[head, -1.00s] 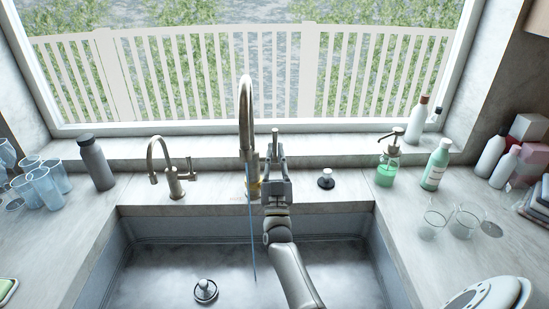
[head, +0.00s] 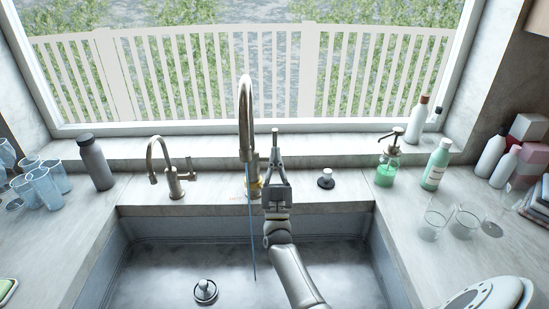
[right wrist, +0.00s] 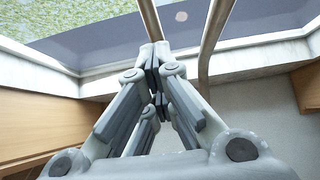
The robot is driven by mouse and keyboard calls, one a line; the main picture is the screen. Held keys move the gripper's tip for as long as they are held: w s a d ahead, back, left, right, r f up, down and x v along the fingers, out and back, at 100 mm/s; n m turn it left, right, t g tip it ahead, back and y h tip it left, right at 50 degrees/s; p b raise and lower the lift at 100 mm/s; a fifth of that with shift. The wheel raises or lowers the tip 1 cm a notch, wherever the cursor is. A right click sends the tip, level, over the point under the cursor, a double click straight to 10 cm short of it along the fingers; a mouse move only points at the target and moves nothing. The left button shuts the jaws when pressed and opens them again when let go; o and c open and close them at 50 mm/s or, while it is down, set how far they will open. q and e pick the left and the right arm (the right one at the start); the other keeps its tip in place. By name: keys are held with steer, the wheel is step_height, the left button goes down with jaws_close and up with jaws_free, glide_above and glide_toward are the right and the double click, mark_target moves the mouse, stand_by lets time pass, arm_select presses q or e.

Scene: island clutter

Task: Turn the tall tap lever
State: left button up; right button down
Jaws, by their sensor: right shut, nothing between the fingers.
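The tall tap (head: 246,110) stands behind the sink, its curved metal spout reaching high. A thin blue stream of water (head: 252,230) runs from it into the sink. A slim upright metal post, seemingly its lever (head: 275,140), shows right of the spout, just behind my right gripper (head: 275,163). The right gripper is shut and empty; in the right wrist view its fingertips (right wrist: 157,52) meet in front of a metal post (right wrist: 150,18), with another metal tube (right wrist: 212,30) to the right. Whether the fingertips touch the post cannot be told. My left gripper is out of view.
A small tap (head: 172,170) and a grey bottle (head: 96,162) stand left. A black-based stopper (head: 326,179), a green soap dispenser (head: 387,168) and a green bottle (head: 436,165) stand right. The sink (head: 340,270) is open below, with a drain plug (head: 205,291).

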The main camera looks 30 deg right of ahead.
steer(key=shift+w+d+r+g+y, duration=0.15)
steer(key=shift+w+r+g+y, duration=0.1)
steer(key=shift+r+g+y, duration=0.35)
steer(key=shift+f, duration=0.2)
steer(key=shift+w+d+r+g, duration=0.25)
steer(key=shift+w+r+g, duration=0.25)
steer(key=shift+g, duration=0.3)
steer(key=shift+y, duration=0.4)
steer(key=c, duration=2.1)
jaws_free()
steer(key=o, duration=0.4)
steer(key=shift+f+h, duration=0.15)
steer(key=shift+h, duration=0.15)
